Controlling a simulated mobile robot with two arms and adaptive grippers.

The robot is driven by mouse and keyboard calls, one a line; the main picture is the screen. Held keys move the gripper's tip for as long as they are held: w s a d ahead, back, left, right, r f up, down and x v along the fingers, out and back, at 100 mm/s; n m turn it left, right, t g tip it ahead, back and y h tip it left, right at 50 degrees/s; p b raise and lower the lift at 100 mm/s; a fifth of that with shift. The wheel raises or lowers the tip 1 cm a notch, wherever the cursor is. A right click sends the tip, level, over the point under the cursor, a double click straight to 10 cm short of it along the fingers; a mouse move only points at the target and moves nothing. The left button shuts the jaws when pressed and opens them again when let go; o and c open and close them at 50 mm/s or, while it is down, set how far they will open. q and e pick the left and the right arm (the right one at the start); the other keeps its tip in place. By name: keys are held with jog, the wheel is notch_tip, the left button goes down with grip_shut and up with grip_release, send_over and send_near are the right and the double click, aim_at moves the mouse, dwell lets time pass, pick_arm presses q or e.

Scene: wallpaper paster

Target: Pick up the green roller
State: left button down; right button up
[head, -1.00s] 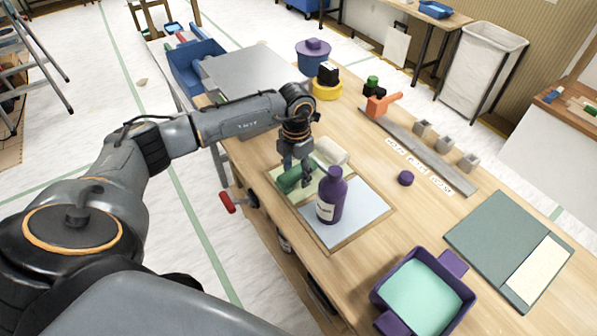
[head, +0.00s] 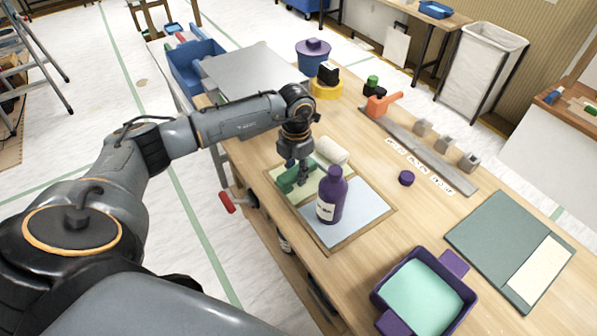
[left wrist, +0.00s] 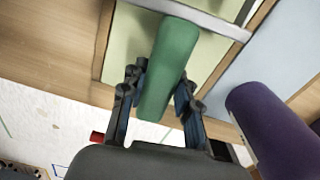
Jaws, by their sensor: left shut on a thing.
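The green roller (head: 284,183) lies on the pale green panel (head: 312,191) of a wood-framed board on the workbench. It also shows in the left wrist view (left wrist: 172,60) as a green cylinder running between my fingers. My left gripper (head: 303,180) points down at the roller and partly hides it in the head view. In the left wrist view my left gripper (left wrist: 160,85) has a finger on each side of the roller and is shut on it. I cannot tell whether the roller is clear of the panel. My right gripper is not in view.
A purple bottle (head: 331,200) stands close to the right of the gripper on the light blue panel (head: 357,218). A white roller (head: 331,150) lies just behind. A purple tray (head: 447,317) is at the front right. Bare bench lies right of the board.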

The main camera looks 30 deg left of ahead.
aim_at(296, 169)
pick_arm(q)
jog(key=shift+w+r, duration=0.1)
jog(key=shift+r, duration=0.5)
notch_tip(296, 169, up, 9)
jog(key=shift+r+b, duration=0.2)
jog(key=shift+b, duration=0.15)
jog(key=c, duration=1.5)
grip_release()
grip_shut()
jog(key=shift+c, duration=0.7)
grip_release()
grip_shut()
